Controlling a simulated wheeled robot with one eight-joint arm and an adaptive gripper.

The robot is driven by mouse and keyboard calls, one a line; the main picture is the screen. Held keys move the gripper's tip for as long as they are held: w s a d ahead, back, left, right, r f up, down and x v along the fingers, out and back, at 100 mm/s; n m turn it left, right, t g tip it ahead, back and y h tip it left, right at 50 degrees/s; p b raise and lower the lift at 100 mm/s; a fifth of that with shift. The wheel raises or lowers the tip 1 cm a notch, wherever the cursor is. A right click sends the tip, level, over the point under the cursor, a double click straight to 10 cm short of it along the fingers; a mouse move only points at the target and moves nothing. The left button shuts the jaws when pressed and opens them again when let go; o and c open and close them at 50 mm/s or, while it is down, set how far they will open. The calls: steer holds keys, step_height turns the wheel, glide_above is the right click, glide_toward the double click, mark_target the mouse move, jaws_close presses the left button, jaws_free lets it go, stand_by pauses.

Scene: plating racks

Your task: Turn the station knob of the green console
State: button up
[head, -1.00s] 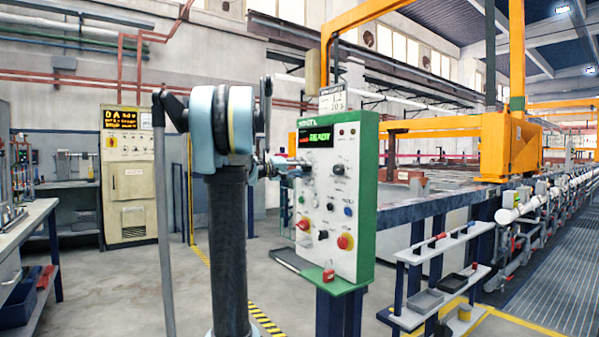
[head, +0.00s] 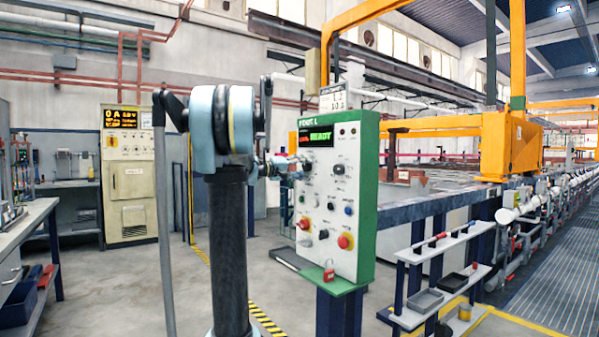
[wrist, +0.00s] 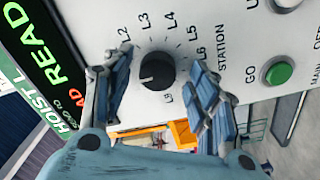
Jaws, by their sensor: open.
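The green console (head: 369,200) stands at the middle of the head view, with a white face and a lit display reading READY. In the wrist view the black, round station knob (wrist: 157,72) sits among the marks L2 to L6, next to the word STATION. A pale pointer line on it faces the left of that picture. My gripper (wrist: 160,68) is open, one blue-grey finger on each side of the knob, with visible gaps. In the head view my gripper (head: 283,166) is at the console's left side and covers part of its face; the station knob cannot be made out there.
A green GO button (wrist: 277,71) lies right of the knob in the wrist view. Red buttons (head: 345,241) and a red padlock (head: 329,270) are low on the console. A small shelf rack (head: 435,270) stands to its right, and a workbench (head: 28,222) at far left.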

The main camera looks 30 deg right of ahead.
steer(key=a, duration=1.2)
steer(key=shift+s, duration=0.4)
steer(key=s+a+f+n+y, duration=0.1)
steer(key=s+a+f+y, duration=0.5)
steer(key=s+a+f, duration=0.4)
steer(key=s+a+f+n+y, duration=0.2)
steer(key=s+a+f+y, duration=0.4)
steer(key=f, duration=1.3)
steer(key=s+a+f+n+y, duration=0.2)
steer(key=s+a+f+y, duration=0.4)
steer(key=s+a+f, duration=0.8)
steer(key=a, duration=0.3)
steer(key=shift+s+a+f+t, duration=0.2)
steer(key=shift+s+a+t, duration=0.1)
steer(key=c, duration=0.5)
steer(key=shift+d, duration=0.15)
